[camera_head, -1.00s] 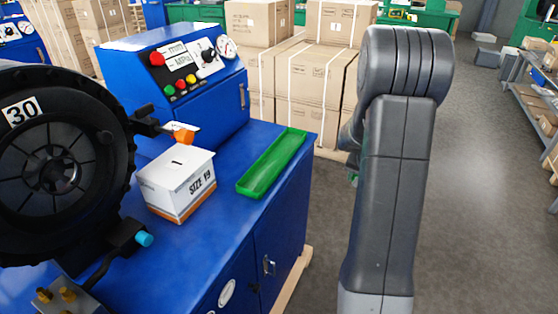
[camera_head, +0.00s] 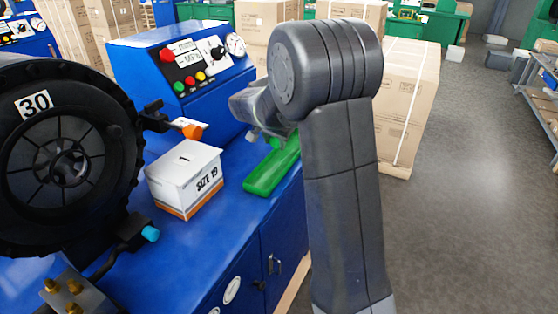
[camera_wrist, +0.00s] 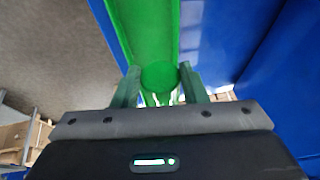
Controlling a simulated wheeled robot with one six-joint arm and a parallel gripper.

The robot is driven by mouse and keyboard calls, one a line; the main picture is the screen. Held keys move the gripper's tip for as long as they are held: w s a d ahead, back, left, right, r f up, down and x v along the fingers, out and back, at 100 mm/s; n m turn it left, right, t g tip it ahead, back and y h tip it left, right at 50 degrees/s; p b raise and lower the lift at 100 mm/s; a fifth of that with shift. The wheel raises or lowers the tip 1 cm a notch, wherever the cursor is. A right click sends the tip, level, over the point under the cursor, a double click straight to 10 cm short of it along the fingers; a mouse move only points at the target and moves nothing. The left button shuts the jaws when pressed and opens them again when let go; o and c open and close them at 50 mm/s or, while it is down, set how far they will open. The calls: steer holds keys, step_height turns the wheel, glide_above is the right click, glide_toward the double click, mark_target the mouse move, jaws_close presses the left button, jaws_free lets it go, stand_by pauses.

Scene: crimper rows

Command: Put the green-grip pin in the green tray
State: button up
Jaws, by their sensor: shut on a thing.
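The green tray (camera_head: 264,180) is long and shallow and lies on the blue bench top, right of the white box. In the wrist view the tray (camera_wrist: 148,28) runs away ahead of the jaws. My gripper (camera_wrist: 160,80) is shut on the green-grip pin (camera_wrist: 158,77), whose round green end shows between the fingers. The rest of the pin is mostly hidden. In the head view my arm covers part of the tray, and my gripper is at the tray's far part. I cannot tell the exact height of the pin over the tray.
A white SIZE 19 box (camera_head: 186,178) stands left of the tray. The blue control box (camera_head: 185,70) with buttons and a gauge is behind it. The black crimper wheel (camera_head: 65,165) fills the left. Cardboard boxes (camera_head: 402,100) stand behind; open floor lies right.

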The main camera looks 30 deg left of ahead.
mark_target(276, 167)
steer(key=shift+f, duration=3.9)
steer(key=o, duration=1)
steer(key=shift+r, duration=0.4)
steer(key=v, duration=1.1)
steer(key=shift+s+r, duration=0.15)
steer(key=shift+s, duration=0.1)
steer(key=shift+d, duration=0.1)
